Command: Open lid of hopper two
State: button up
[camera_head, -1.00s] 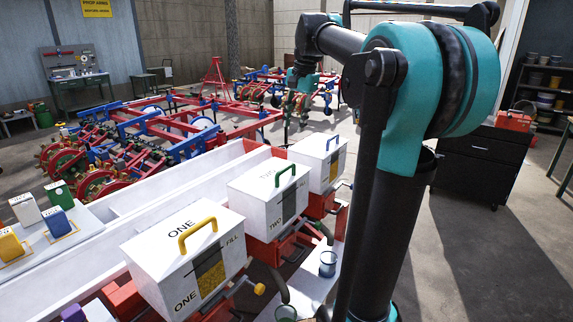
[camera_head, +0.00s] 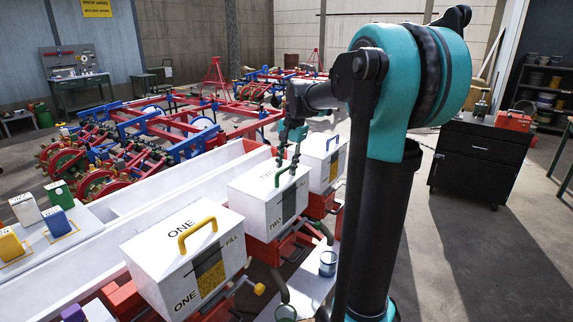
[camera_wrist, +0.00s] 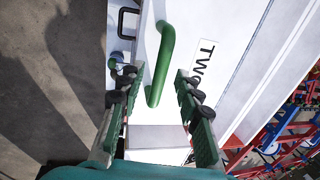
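Hopper two (camera_head: 262,205) is a white box in the middle of a row, with a green handle (camera_head: 287,172) on its closed lid. My gripper (camera_head: 287,160) is just above that lid at the handle, pointing down. In the wrist view the green handle (camera_wrist: 161,62) runs between the two open fingers of my gripper (camera_wrist: 157,88), with clear space on both sides. The label "TWO" (camera_wrist: 206,62) lies to the right of the handle. No contact shows between fingers and handle.
Hopper one (camera_head: 185,257) with a yellow handle stands in front, and a third hopper (camera_head: 324,162) with a blue handle stands behind. A long white beam (camera_head: 130,225) runs along their left. Colored cartons (camera_head: 57,222) stand at left.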

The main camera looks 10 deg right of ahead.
grip_shut()
dwell(0.6)
jog(key=shift+w+a+r, duration=0.15)
jog(key=shift+a+r, duration=0.1)
jog(key=shift+r, duration=0.15)
jog(key=w+a+r+g+h, duration=0.1)
jog(key=w+a+r, duration=0.4)
jog(key=r, duration=0.2)
jog(key=w+a+r+g+h, duration=0.1)
jog(key=w+a+g+h, duration=0.3)
jog(key=w+a, duration=0.6)
jog(key=shift+r, duration=0.3)
jog(key=shift+w+a, duration=0.1)
jog(key=shift+w, duration=0.05)
